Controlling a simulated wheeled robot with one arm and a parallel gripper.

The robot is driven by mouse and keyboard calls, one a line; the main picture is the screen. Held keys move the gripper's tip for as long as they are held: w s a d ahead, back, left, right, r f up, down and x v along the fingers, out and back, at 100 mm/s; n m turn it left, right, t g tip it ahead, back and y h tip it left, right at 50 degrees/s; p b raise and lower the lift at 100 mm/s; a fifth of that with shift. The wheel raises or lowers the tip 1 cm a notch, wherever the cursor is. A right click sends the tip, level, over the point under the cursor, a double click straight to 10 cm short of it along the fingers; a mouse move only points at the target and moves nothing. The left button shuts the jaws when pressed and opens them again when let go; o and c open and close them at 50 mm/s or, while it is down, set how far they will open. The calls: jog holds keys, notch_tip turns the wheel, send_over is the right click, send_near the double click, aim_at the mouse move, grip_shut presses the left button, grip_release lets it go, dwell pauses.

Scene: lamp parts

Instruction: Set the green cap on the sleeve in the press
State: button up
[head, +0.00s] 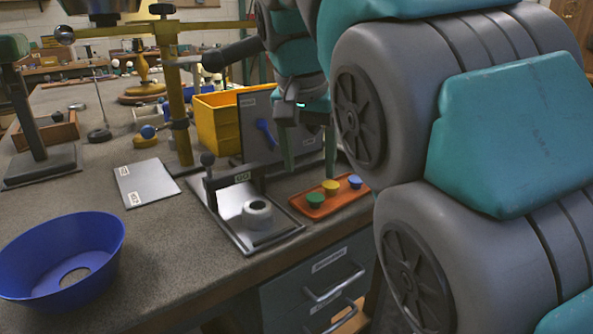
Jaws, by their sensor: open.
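The green cap (314,201) sits in an orange tray (313,210) with a yellow cap (330,187) and a blue cap (355,181). The press (223,198) stands left of the tray, with a grey base plate and a dark upright frame. A light grey sleeve (257,214) with a dark hole in its top stands on the press plate, its top bare. My gripper (309,172) points down above and behind the tray, its two greenish fingers apart and nothing seen between them. It appears apart from the green cap.
A blue bowl (62,262) stands at the front left. A flat grey plate with labels (146,184) lies left of the press. A yellow bin (217,119) and an upright grey panel (262,128) stand behind. Drawers (314,278) are below the bench edge.

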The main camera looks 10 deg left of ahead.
jog(key=shift+r, duration=0.45)
jog(key=shift+d, duration=0.1)
jog(key=s+d+f+g, duration=0.1)
jog(key=s+d+f, duration=0.3)
jog(key=d+f, duration=0.35)
jog(key=s+d+f+g, duration=0.25)
jog(key=d+f, duration=0.35)
jog(key=d, duration=0.3)
jog(key=s+d+f, duration=0.3)
jog(key=s+f, duration=0.5)
jog(key=s, duration=0.1)
jog(key=s+d+f+n+g, duration=0.1)
jog(key=s+d+f, duration=0.3)
jog(key=s+f, duration=0.4)
jog(key=shift+s, duration=0.7)
jog(key=shift+g, duration=0.25)
jog(key=shift+c, duration=0.2)
